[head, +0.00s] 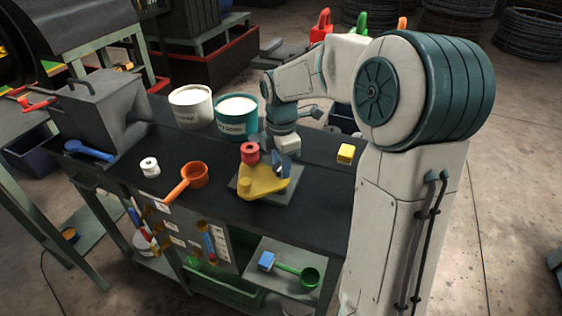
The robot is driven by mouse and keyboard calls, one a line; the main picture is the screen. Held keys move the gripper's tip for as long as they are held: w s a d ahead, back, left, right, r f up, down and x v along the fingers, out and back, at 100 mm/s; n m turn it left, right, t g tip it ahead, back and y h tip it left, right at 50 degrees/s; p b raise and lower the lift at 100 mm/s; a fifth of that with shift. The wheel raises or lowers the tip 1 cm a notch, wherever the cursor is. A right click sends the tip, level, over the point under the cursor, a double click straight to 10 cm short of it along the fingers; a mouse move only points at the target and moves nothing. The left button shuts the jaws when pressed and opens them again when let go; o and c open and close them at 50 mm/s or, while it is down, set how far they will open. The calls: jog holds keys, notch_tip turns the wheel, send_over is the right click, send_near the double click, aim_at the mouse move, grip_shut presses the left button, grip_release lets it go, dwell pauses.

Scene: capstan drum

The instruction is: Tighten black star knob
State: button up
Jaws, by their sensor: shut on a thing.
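A yellow three-cornered plate (262,181) sits on a grey base (242,189) on the dark bench. A red drum (250,153) stands at its back left, and a small yellow post (245,185) at its front left. A blue part (281,163) stands at its right. My gripper (285,158) points down over the right side of the plate, beside the red drum. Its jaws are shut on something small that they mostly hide. It appears to be the black star knob, but I cannot make out its shape or how far it is seated.
A white spool (149,167), an orange scoop (194,175) and a blue-handled tool (89,151) lie left on the bench (310,203). Two tubs (190,105) (236,117) stand behind. A yellow block (345,153) lies right.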

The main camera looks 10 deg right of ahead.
jog(key=m, duration=0.8)
jog(key=shift+m+b, duration=0.3)
jog(key=shift+m, duration=0.1)
jog(key=m, duration=0.3)
jog(key=shift+m, duration=0.3)
jog(key=m+b, duration=0.1)
jog(key=m, duration=0.3)
jog(key=shift+m, duration=0.3)
jog(key=m, duration=0.4)
jog(key=shift+m, duration=0.3)
jog(key=m, duration=0.4)
jog(key=shift+m, duration=0.3)
jog(key=m, duration=0.4)
jog(key=shift+m, duration=2)
